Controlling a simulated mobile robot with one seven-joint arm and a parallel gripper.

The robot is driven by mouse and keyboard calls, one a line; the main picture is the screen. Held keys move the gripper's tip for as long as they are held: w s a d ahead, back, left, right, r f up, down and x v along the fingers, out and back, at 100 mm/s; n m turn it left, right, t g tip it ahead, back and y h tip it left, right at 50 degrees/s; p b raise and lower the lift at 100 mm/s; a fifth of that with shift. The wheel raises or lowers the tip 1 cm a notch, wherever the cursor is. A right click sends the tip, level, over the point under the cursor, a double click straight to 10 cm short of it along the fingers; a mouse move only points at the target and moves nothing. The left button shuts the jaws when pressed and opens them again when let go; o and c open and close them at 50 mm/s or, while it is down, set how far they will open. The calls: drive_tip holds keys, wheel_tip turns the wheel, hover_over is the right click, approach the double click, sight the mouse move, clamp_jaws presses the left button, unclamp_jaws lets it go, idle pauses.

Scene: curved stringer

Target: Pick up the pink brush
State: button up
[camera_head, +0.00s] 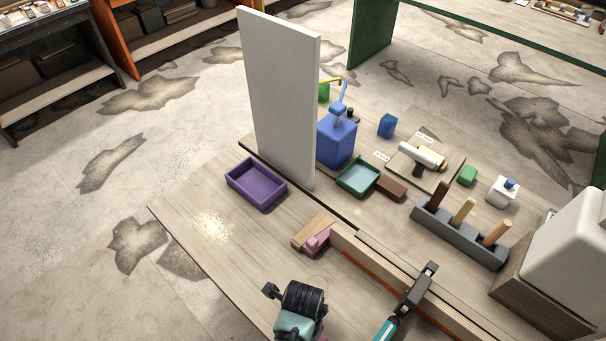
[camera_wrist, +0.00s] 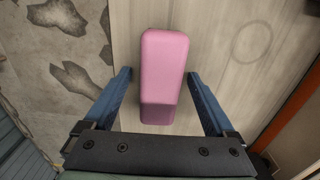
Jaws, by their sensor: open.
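In the wrist view, a smooth pink block with rounded corners (camera_wrist: 164,62), which I take for the pink brush, lies on the pale wooden table. It lies lengthwise between the two blue fingers of my gripper (camera_wrist: 158,75). The fingers are open, with a gap on each side of it. In the head view, a pink piece (camera_head: 317,241) lies against a light wooden block (camera_head: 312,228). I cannot tell whether it is the same pink thing. My gripper (camera_head: 300,297) is in the near part of that view, and its body hides the table beneath.
A long wooden bar (camera_head: 385,274) with an orange side runs along the right. A black and teal clamp-like tool (camera_head: 408,301) is at it. A purple tray (camera_head: 256,185) and a tall white panel (camera_head: 280,95) stand farther back. The table's left part is clear.

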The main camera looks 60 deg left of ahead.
clamp_jaws()
idle(0.3)
drive_tip(key=shift+r, duration=0.1)
wheel_tip(320, 180, up, 10)
drive_tip(key=shift+f, duration=0.1)
idle(0.6)
